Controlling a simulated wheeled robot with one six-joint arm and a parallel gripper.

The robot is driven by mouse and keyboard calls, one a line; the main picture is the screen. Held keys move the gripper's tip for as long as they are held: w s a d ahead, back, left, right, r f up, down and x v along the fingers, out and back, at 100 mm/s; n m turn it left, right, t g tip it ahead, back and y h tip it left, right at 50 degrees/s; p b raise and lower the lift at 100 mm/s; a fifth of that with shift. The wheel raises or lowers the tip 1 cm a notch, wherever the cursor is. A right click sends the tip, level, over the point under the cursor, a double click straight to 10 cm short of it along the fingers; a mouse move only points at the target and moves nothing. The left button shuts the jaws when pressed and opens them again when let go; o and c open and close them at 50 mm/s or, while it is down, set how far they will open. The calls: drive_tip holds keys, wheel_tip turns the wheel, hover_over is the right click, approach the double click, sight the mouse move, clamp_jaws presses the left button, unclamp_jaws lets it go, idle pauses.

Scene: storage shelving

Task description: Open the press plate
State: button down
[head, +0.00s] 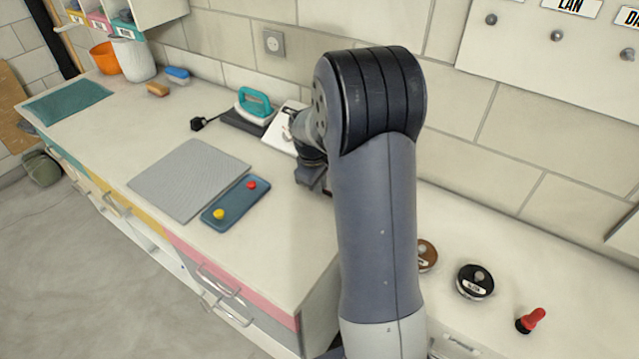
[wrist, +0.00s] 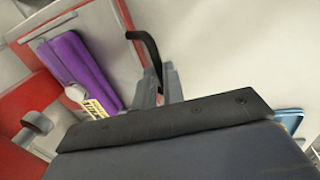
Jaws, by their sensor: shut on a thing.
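In the wrist view, my gripper (wrist: 160,84) is shut on a curved black handle (wrist: 147,48), which rises up and to the left from between the grey fingers. Left of it is a pale panel (wrist: 80,22) with red parts, likely the press. A purple block (wrist: 78,62) with a yellow-white label lies against this panel. Which part is the press plate, and how far it is open, I cannot tell. In the head view, my gripper (head: 312,178) is low over the counter, partly hidden by my arm, and the press is mostly hidden there.
On the counter, a teal iron (head: 254,104), a grey mat (head: 188,178) and a blue tray (head: 234,202) with a yellow and a red knob lie left of my arm. Round tins (head: 475,281) and a red-handled stamp (head: 530,320) stand to the right. A tiled wall is behind.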

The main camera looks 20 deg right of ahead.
drive_tip(key=s+a, duration=0.2)
drive_tip(key=a, duration=0.2)
drive_tip(key=s+a+b, duration=0.1)
drive_tip(key=s+a, duration=0.2)
drive_tip(key=a, duration=0.1)
drive_tip(key=s+a+b, duration=0.1)
drive_tip(key=s+a, duration=0.2)
drive_tip(key=a, duration=0.1)
drive_tip(key=shift+a, duration=0.2)
drive_tip(key=c, duration=1.5)
unclamp_jaws()
drive_tip(key=shift+s, duration=0.1)
wheel_tip(320, 180, up, 11)
drive_tip(key=s+a, duration=0.1)
drive_tip(key=shift+a+f+b, duration=0.15)
drive_tip(key=shift+a+b, duration=0.15)
drive_tip(key=shift+a, duration=0.05)
drive_tip(key=shift+f, duration=0.1)
